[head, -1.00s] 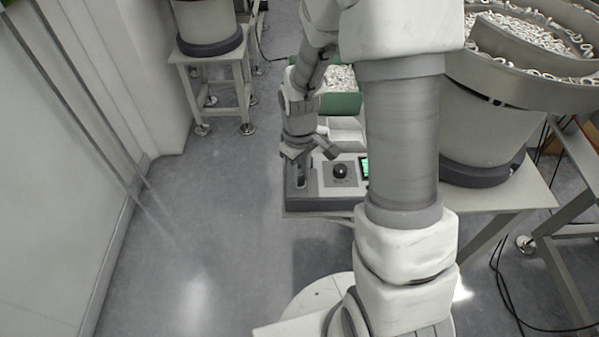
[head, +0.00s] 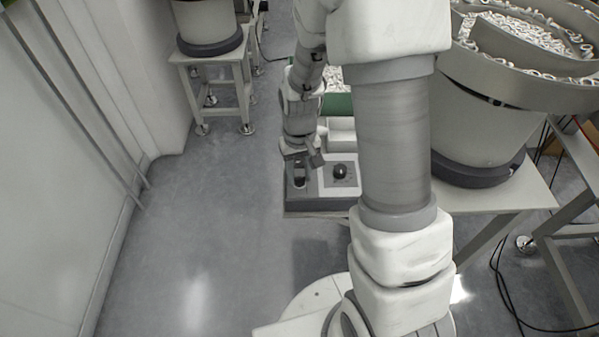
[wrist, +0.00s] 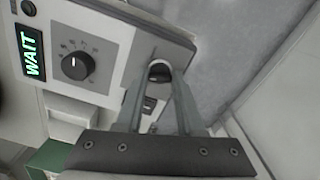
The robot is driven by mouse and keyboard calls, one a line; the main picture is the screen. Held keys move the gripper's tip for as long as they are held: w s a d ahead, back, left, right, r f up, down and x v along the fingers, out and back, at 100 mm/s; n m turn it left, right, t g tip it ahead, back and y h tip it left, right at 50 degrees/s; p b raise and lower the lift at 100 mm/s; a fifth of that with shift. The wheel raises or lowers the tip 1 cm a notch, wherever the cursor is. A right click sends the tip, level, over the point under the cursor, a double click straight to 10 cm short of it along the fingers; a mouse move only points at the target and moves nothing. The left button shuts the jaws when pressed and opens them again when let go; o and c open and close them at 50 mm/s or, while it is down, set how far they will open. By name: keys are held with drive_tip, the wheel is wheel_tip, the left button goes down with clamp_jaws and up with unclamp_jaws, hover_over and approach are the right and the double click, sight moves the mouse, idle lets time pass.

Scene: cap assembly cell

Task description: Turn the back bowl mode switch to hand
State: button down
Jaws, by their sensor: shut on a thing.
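The mode switch is a black rotary knob (wrist: 159,72) on the dark end strip of a light grey control box (head: 325,199). In the wrist view my gripper (wrist: 159,70) has its two fingertips on either side of this knob and is shut on it. The fingers partly hide the knob, so its setting cannot be read. In the head view my gripper (head: 301,165) points down at the left end of the box, and the dark knob (head: 299,180) shows just below it.
Beside the switch is a black dial with a scale (wrist: 75,66) and a green WAIT display (wrist: 31,53). A green bin of parts (head: 338,104) stands behind the box. A large bowl feeder (head: 480,125) is at the right. The floor on the left is clear.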

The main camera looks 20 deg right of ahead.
sight(299, 177)
drive_tip(key=m+p, duration=0.1)
drive_tip(key=m, duration=0.5)
drive_tip(key=shift+r+m, duration=0.1)
drive_tip(key=shift+m, duration=0.2)
drive_tip(key=m+p, duration=0.2)
drive_tip(key=m, duration=0.3)
drive_tip(key=shift+m+p, duration=0.3)
drive_tip(key=shift+p, duration=0.1)
drive_tip(key=c, duration=0.5)
unclamp_jaws()
wheel_tip(299, 177, up, 17)
drive_tip(key=p, duration=0.4)
drive_tip(key=shift+r, duration=0.15)
